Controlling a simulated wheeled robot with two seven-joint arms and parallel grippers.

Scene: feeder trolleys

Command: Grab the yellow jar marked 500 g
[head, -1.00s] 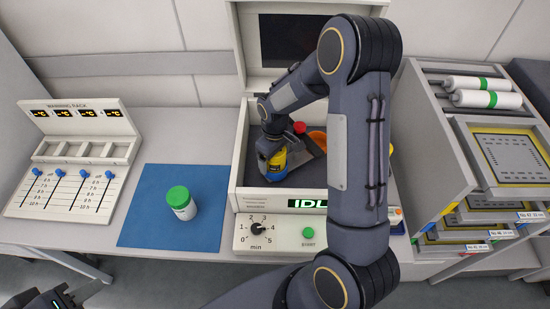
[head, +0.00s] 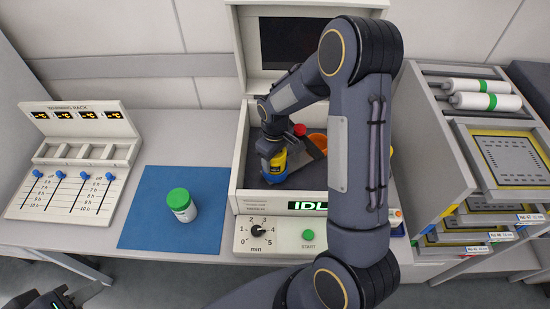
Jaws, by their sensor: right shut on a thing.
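A yellow jar (head: 278,164) with a dark blue band is inside the open box of the mixing machine (head: 240,178). My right gripper (head: 272,152) reaches down into the box from above and is shut on the jar. The fingers and wrist cover its top, and its 500 g marking is too small to read. I cannot tell whether the jar touches the box floor. My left gripper (head: 50,302) shows only partly at the bottom left edge, far from the jar; its jaws are not clear.
A warming rack (head: 85,150) is at left. A trolley with trays (head: 455,165) stands right.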

